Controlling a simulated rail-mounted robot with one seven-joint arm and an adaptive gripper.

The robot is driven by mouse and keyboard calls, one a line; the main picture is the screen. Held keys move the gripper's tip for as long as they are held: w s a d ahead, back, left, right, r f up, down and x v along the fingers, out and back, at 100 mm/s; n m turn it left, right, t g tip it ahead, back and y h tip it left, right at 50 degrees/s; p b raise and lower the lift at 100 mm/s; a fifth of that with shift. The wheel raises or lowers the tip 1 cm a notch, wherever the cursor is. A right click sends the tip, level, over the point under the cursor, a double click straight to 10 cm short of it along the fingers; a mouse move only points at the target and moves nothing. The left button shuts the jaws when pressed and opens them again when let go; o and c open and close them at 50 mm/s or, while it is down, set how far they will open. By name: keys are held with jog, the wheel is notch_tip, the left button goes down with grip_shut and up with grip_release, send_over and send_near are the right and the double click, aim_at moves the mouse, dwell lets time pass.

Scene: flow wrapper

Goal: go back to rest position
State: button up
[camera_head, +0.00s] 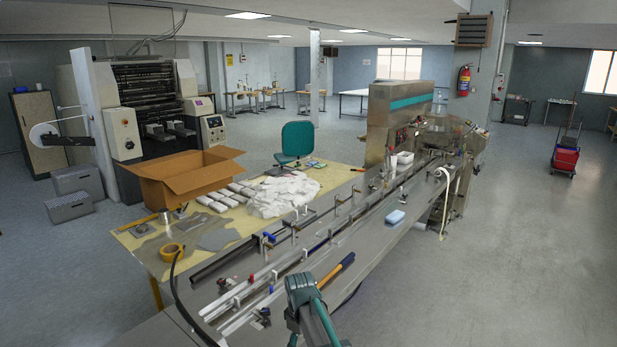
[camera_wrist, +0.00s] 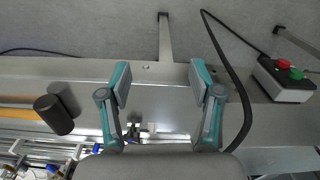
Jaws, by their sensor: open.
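My gripper (camera_wrist: 158,85) is open in the wrist view, with its two teal-edged fingers apart and nothing between them. It points down over the edge of the metal machine bed (camera_wrist: 85,68). In the head view, part of my arm shows at the bottom, in front of the long conveyor bed (camera_head: 350,240). The fingertips cannot be made out clearly there.
A tool with a yellow-orange handle (camera_head: 336,271) lies on the bed near my arm; its dark end (camera_wrist: 54,114) shows in the wrist view. A control box (camera_wrist: 284,78) with red and green buttons and a black cable is at right. An open cardboard box (camera_head: 185,178) stands on the side table.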

jog(key=s+d+f+m, duration=0.6)
jog(key=s+d, duration=0.3)
jog(key=d, duration=0.1)
jog(key=s+d+f+m, duration=0.5)
jog(key=s+d+f, duration=0.2)
jog(key=s+d, duration=0.2)
jog(key=s+f+g+b, duration=0.6)
jog(key=s+f+b, duration=0.4)
jog(key=s+f, duration=1.8)
jog(key=shift+s+d+f+g, duration=0.15)
jog(key=shift+s+g, duration=0.25)
jog(key=shift+s, duration=0.35)
